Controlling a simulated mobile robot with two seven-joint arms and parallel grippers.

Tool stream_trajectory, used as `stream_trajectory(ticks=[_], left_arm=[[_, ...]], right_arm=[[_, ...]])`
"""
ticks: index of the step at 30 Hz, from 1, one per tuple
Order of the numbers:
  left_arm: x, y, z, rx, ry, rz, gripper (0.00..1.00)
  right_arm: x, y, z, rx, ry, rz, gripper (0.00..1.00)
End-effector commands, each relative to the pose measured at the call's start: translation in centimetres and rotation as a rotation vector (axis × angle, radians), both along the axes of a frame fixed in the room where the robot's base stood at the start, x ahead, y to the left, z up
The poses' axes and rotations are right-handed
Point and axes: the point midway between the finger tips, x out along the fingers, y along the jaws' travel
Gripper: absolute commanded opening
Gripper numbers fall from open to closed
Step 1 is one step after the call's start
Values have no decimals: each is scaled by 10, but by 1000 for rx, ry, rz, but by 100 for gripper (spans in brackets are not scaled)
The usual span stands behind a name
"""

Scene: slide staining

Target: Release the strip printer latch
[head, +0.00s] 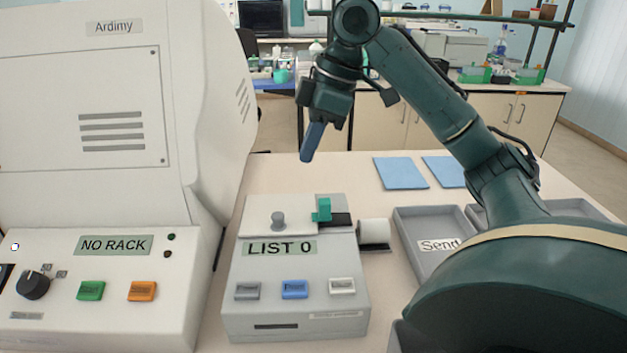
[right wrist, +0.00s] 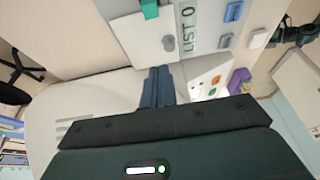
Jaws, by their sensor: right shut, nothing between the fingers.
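The strip printer (head: 300,265) is a light grey box on the bench, with a display reading "LIST 0" and grey, blue and white buttons below it. A green latch (head: 322,210) stands on its top right, beside a dark slot. A grey round knob (head: 278,219) is on its top left. My right gripper (head: 312,143) is shut and empty, pointing down above and behind the printer, apart from it. In the right wrist view the shut fingers (right wrist: 158,87) point toward the printer top (right wrist: 155,35), and the green latch (right wrist: 149,8) is at the upper edge. My left gripper is not in view.
The large white Ardimy machine (head: 110,150) with a "NO RACK" display stands left of the printer. A white paper roll (head: 374,231) sits at the printer's right. A grey tray labelled "Send" (head: 402,217) and blue mats (head: 401,173) lie further right.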

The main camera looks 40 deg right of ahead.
Motion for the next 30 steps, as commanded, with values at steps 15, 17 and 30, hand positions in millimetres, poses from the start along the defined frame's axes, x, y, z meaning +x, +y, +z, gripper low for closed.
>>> stream_trajectory(ticks=[15, 17, 30], left_arm=[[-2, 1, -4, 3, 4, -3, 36], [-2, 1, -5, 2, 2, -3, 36], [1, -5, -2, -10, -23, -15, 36]], right_arm=[[2, 3, -12, 0, 3, 0, 0], [4, 5, -21, -1, 5, 1, 0], [14, 16, -97, -5, 2, -6, 0]])
